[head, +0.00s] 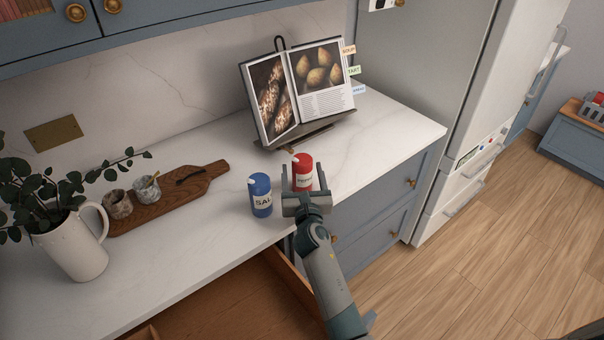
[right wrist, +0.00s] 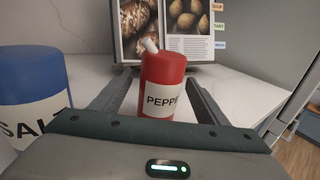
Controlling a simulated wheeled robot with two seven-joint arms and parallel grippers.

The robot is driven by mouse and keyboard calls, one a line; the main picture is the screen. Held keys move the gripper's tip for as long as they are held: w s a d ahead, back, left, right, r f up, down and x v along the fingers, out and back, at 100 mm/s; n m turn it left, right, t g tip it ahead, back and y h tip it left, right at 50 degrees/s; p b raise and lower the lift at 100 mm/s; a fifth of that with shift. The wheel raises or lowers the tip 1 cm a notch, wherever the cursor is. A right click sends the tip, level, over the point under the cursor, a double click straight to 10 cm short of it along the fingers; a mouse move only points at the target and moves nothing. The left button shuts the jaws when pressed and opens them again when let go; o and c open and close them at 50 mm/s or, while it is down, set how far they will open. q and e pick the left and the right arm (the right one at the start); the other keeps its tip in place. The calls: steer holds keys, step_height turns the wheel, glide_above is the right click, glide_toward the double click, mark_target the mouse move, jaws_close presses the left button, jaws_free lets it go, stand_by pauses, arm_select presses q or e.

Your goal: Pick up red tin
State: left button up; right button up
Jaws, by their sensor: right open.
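The red tin (head: 302,166) stands upright on the white counter, in front of the cookbook stand. In the right wrist view the tin stands between the fingers, with a gap on both sides. The tin's lower part is hidden behind the gripper body. My left gripper is in neither view.
A blue salt tin (head: 260,195) stands close to the left of my right gripper. An open cookbook (head: 293,88) on its stand is behind the red tin. A wooden board (head: 170,198) with two small pots lies further left. An open drawer (head: 225,300) is below the counter edge.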

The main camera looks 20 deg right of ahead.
mark_target(303, 165)
steer(key=shift+w+d, duration=0.1)
steer(key=shift+w, duration=0.2)
steer(key=c, duration=1.2)
steer(key=shift+c, duration=0.4)
steer(key=shift+r, duration=0.1)
steer(key=shift+r+p, duration=0.3)
steer(key=shift+r, duration=0.6)
step_height(303, 165, up, 3)
steer(key=shift+f, duration=0.15)
steer(key=s+d+r, duration=0.3)
steer(key=d+r, duration=0.3)
steer(key=d, duration=0.5)
steer(key=shift+s+r+b, duration=0.15)
steer(key=shift+r+b, duration=0.05)
steer(key=shift+b, duration=0.15)
